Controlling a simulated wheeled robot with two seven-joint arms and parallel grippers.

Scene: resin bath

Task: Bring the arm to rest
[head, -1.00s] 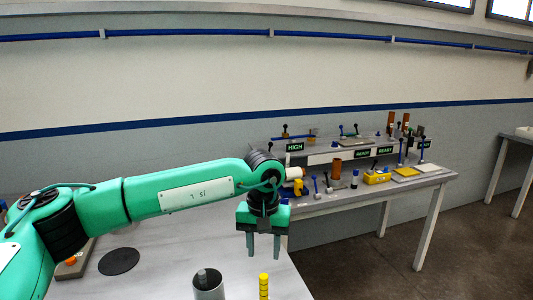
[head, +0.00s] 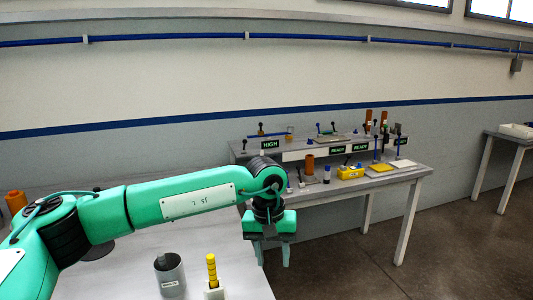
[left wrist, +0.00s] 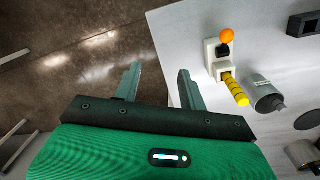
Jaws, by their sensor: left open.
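My left arm is green and reaches across the near table (head: 130,275) in the head view. Its gripper (head: 273,258) points down at the table's right edge, with its fingers apart and nothing between them. In the left wrist view the open fingers (left wrist: 160,85) are over the brown floor, just off the edge of the white tabletop (left wrist: 180,30). My right gripper is in neither view.
On the near table stand a grey cylinder (head: 170,274) and a yellow ringed stick (head: 212,270) in a white holder. An orange ball (left wrist: 227,36) tops that holder. A second table (head: 395,178) with racks and signs stands beyond. Floor (head: 460,240) lies open at right.

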